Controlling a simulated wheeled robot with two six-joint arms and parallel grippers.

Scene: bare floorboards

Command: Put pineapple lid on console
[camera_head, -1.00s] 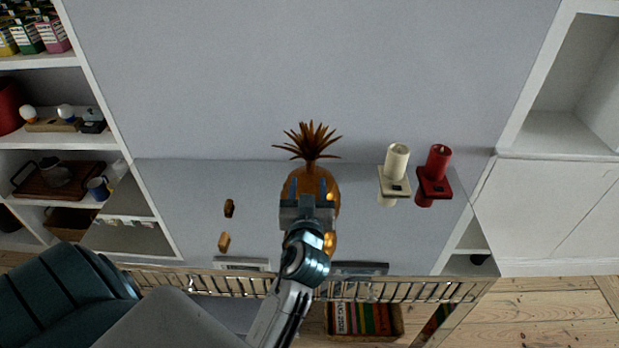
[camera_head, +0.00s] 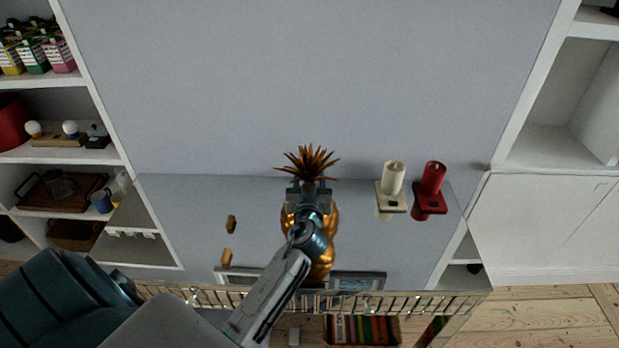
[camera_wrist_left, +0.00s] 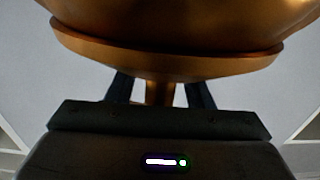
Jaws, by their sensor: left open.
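The pineapple lid is the brown spiky crown (camera_head: 308,162) on a golden pineapple body (camera_head: 325,245), which stands on the grey console (camera_head: 180,205). My left gripper (camera_head: 308,184) is over the pineapple, just below the leaves in the head view, and hides part of the crown's base and body. In the left wrist view, a golden rounded piece with a rim (camera_wrist_left: 165,58) fills the top. A narrow golden stem stands between my two spread fingers (camera_wrist_left: 160,90). I cannot tell whether the fingers touch it. My right gripper is not in view.
A cream candle (camera_head: 393,178) and a red candle (camera_head: 432,180) on holders stand to the right. Two small brown pieces (camera_head: 231,224) lie to the left. Picture frames (camera_head: 358,282) are along the front edge. Left of the pineapple, the console has free room.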

